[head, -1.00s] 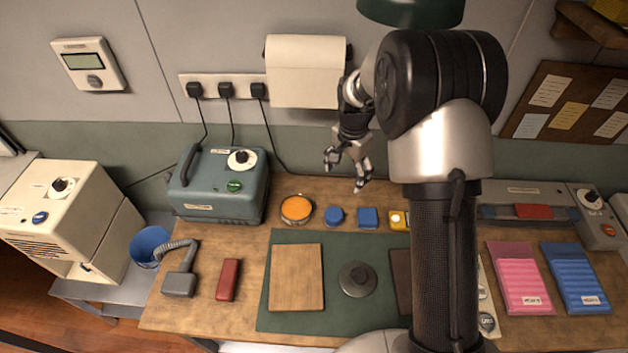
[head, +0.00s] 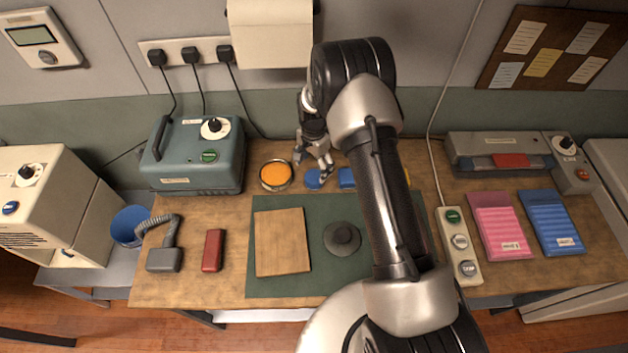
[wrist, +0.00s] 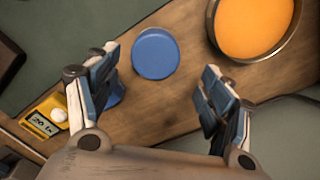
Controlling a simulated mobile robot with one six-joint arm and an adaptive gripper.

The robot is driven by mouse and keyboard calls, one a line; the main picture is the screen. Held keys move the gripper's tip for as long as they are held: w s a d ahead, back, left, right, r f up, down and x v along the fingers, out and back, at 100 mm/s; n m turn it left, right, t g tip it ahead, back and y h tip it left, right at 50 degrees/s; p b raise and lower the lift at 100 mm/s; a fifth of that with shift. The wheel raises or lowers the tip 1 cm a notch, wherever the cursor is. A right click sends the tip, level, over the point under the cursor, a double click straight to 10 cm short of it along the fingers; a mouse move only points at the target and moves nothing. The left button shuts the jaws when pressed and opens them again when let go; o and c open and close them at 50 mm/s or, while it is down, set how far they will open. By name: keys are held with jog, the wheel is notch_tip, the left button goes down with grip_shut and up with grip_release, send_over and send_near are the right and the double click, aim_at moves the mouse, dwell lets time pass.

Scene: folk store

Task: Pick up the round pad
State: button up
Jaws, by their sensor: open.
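The round pad (head: 313,179) is a small blue disc on the wooden bench, just behind the green mat. In the wrist view the pad (wrist: 155,53) shows whole, slightly ahead of the fingertips and between their lines. My gripper (head: 312,166) is open and empty, above the bench, and its fingers cover part of the pad in the head view. In the wrist view my gripper (wrist: 160,78) has its two fingers wide apart. A blue square pad (head: 347,177) lies to the right of the round one; the left finger partly hides it in the wrist view (wrist: 114,92).
An orange-filled round tin (head: 276,175) stands left of the round pad. A teal machine (head: 195,160) is further left. A yellow device with a display (wrist: 44,124) lies beyond the square pad. A wooden board (head: 282,242) and a dark round knob-topped object (head: 342,239) lie on the mat (head: 320,280).

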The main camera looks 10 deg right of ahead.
aim_at(314, 176)
jog(key=f, duration=0.2)
jog(key=s+f+b, duration=0.1)
jog(key=f, duration=0.1)
jog(key=shift+f, duration=0.7)
jog(key=shift+c, duration=0.3)
jog(key=c, duration=1.1)
